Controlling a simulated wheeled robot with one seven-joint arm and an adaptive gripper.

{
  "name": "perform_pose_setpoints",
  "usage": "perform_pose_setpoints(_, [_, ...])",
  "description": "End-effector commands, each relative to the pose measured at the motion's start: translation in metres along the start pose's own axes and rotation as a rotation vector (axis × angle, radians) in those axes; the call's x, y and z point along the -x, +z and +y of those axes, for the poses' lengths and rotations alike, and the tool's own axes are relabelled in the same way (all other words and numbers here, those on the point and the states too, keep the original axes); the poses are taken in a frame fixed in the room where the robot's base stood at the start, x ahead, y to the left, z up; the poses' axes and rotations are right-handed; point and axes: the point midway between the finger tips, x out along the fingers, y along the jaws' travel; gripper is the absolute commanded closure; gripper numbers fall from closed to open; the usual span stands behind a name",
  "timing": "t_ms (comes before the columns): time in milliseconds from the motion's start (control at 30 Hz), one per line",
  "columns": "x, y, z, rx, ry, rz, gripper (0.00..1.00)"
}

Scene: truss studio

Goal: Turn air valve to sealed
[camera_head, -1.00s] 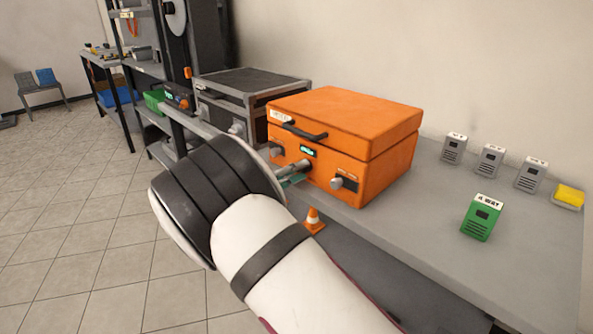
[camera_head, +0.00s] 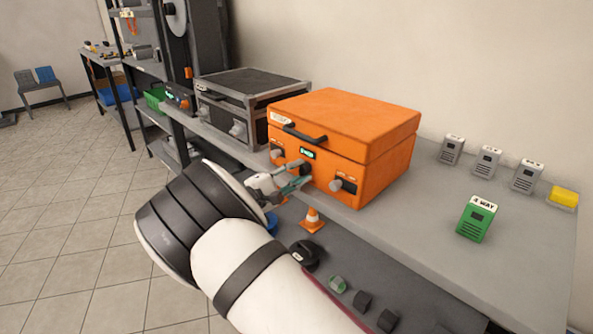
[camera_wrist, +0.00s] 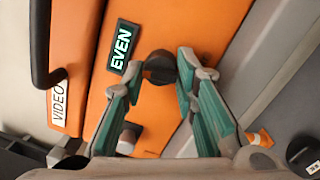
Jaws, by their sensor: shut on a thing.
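An orange case (camera_head: 345,135) stands on the grey bench with grey knobs on its front and a small lit display (camera_head: 307,153). In the wrist view the display (camera_wrist: 123,47) reads EVEN. Below the display a dark round knob (camera_wrist: 160,66) sits between the teal fingertips of my gripper (camera_wrist: 162,76), which is shut on it. In the head view my gripper (camera_head: 300,178) reaches the case's front from the lower left. A grey knob (camera_head: 336,186) is to the right and another (camera_head: 277,153) to the left. I cannot read which knob is labelled air valve.
A black-and-grey case (camera_head: 250,95) stands behind to the left. A green 4 WAY box (camera_head: 477,218), several grey boxes and a yellow block (camera_head: 564,196) are to the right. An orange cone (camera_head: 312,220) and small items are on the lower shelf.

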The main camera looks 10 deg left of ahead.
Motion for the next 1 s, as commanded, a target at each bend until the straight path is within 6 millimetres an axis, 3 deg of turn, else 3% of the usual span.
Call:
perform_pose_setpoints(500, [0.0016, 0.0008, -0.0034, 0.442, 0.033, 0.028, 1.0])
perform_pose_setpoints(1000, [0.0016, 0.0011, -0.0052, 0.614, 0.046, 0.038, 1.0])
